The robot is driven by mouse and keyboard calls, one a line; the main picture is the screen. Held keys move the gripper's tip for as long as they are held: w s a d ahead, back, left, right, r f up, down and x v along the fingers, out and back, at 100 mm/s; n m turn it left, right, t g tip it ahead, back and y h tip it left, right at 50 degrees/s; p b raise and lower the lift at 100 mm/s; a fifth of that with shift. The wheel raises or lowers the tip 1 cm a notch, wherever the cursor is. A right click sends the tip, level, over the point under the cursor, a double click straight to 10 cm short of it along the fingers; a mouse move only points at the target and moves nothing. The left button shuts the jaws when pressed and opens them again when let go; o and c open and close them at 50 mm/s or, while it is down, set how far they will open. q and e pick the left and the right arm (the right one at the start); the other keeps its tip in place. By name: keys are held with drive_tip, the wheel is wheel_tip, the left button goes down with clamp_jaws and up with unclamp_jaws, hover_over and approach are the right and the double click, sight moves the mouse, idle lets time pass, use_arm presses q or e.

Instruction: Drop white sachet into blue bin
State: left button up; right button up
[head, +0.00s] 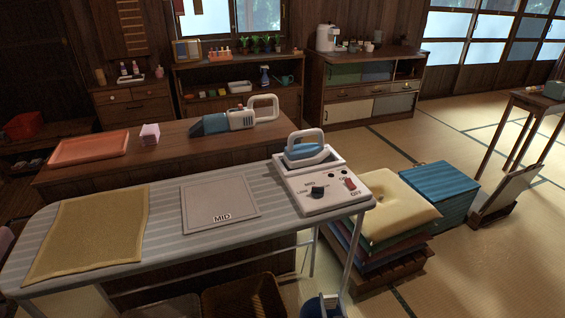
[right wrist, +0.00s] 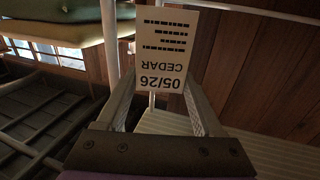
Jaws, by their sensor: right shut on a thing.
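A white sachet (right wrist: 167,48) with black print, "05/26 CEDAR" upside down, shows in the right wrist view. My right gripper (right wrist: 161,88) is shut on it, and the sachet sticks out beyond the fingertips. Neither the sachet nor the right gripper can be made out in the head view. The blue bin (head: 322,307) stands low at the bottom edge of the head view, by the ironing board's right leg, and is partly cut off. I cannot tell how far the sachet is from the bin. My left gripper is in neither view.
The ironing board (head: 165,222) holds a yellow cloth (head: 88,235), a grey mat (head: 220,204) marked MID and an iron on its base (head: 325,190). A brown basket (head: 244,299) stands below. Cushions (head: 398,205) are stacked to the right.

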sight(329, 306)
drive_tip(key=shift+f+b, duration=1.15)
drive_tip(key=shift+f, duration=1.5)
drive_tip(key=o, duration=1.3)
drive_tip(key=shift+o, duration=0.2)
